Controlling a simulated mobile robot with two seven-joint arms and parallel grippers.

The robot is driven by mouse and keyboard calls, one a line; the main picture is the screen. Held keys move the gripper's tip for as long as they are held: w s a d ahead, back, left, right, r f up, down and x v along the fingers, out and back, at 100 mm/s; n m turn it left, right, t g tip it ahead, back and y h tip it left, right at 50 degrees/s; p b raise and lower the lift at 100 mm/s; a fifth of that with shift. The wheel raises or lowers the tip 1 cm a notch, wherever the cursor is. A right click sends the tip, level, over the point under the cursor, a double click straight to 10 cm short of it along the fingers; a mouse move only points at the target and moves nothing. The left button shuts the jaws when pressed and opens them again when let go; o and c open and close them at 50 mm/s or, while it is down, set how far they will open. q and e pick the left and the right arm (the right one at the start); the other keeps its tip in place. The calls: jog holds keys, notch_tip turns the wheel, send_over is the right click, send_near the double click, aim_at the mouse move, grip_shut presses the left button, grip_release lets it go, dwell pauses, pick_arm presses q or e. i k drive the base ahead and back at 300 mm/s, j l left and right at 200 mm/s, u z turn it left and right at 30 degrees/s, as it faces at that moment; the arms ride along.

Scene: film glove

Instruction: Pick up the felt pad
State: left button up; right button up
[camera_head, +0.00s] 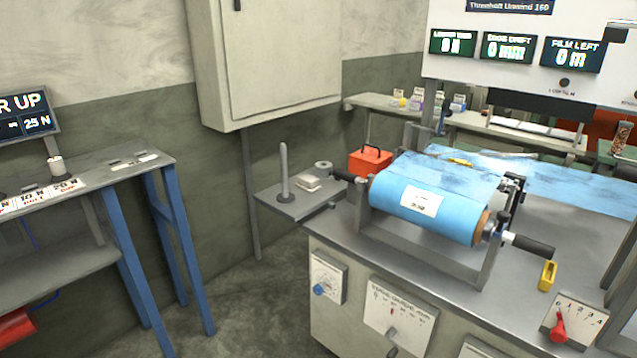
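On the small grey side shelf (290,203) left of the film machine lies a small pale, flat block (308,184). It looks like the felt pad, but it is too small to be sure. It sits between an upright grey post (283,168) and a grey ring-shaped piece (323,168). Neither of my grippers is in view.
A blue film roll (440,208) with dark end handles sits on the machine bench (345,228). A red box (370,161) stands behind the shelf. A blue-legged table (115,178) is at left. Open floor (260,300) lies between the table and bench.

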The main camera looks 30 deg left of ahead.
aim_at(309, 184)
jog(key=i+j+z, duration=0.15)
jog(key=j, duration=0.3)
jog(key=i+j+z, duration=0.15)
jog(key=j, duration=0.35)
jog(key=i+j+z, duration=0.15)
jog(key=j, duration=0.4)
jog(key=i+j+z, duration=0.15)
jog(key=j, duration=0.35)
jog(key=i+j+z, duration=0.15)
jog(key=j, duration=0.4)
jog(key=j+z, duration=0.15)
jog(key=j, duration=0.4)
jog(key=i, duration=0.05)
